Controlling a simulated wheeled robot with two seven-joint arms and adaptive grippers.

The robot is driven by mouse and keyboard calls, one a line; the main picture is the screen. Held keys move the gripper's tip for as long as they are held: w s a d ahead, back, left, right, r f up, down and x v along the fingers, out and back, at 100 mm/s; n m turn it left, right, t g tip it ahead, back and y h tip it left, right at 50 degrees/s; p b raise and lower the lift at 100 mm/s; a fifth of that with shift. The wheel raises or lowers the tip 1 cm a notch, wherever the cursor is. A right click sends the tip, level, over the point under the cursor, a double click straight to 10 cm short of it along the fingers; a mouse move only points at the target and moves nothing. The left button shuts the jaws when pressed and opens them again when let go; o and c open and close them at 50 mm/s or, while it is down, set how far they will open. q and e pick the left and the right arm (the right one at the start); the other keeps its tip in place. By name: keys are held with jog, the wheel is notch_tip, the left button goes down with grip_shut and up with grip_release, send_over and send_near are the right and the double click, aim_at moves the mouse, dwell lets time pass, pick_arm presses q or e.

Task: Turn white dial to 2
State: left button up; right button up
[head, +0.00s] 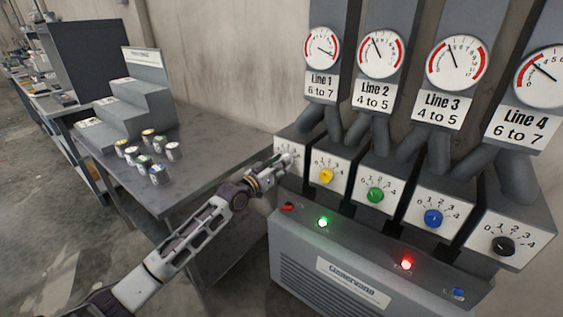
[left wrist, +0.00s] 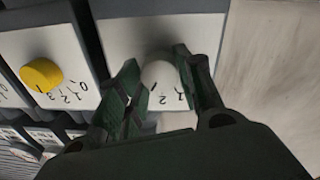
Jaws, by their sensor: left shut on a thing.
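The white dial (left wrist: 159,74) is a round knob on a pale numbered plate, the leftmost of the row in the head view. My left gripper (head: 284,163) reaches it from the left and is shut on it. In the left wrist view its two fingers (left wrist: 158,82) sit on either side of the knob. The gripper hides most of the dial in the head view. Some scale marks show between and beside the fingers, but I cannot tell which number the dial points to. My right gripper is not in view.
Yellow (head: 326,175), green (head: 375,195), blue (head: 433,217) and black (head: 503,246) dials follow to the right, below gauges. A grey box (head: 325,255) with lit green and red lamps stands beneath. A table (head: 205,185) with small cans (head: 147,137) is at left.

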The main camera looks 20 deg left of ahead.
pick_arm(q)
jog(key=shift+n+t+p, duration=0.3)
jog(key=shift+n+p, duration=0.95)
jog(key=shift+n, duration=1.95)
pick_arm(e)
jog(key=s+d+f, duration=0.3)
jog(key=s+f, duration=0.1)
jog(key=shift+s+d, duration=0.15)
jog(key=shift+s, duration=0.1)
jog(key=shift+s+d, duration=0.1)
pick_arm(q)
jog(key=o, duration=1.1)
jog(key=shift+c, duration=0.2)
jog(key=shift+s+f, duration=0.1)
jog(key=shift+s, duration=0.05)
jog(key=r+v, duration=0.1)
jog(key=v, duration=1)
jog(key=shift+s+f, duration=0.35)
jog(key=shift+f, duration=0.05)
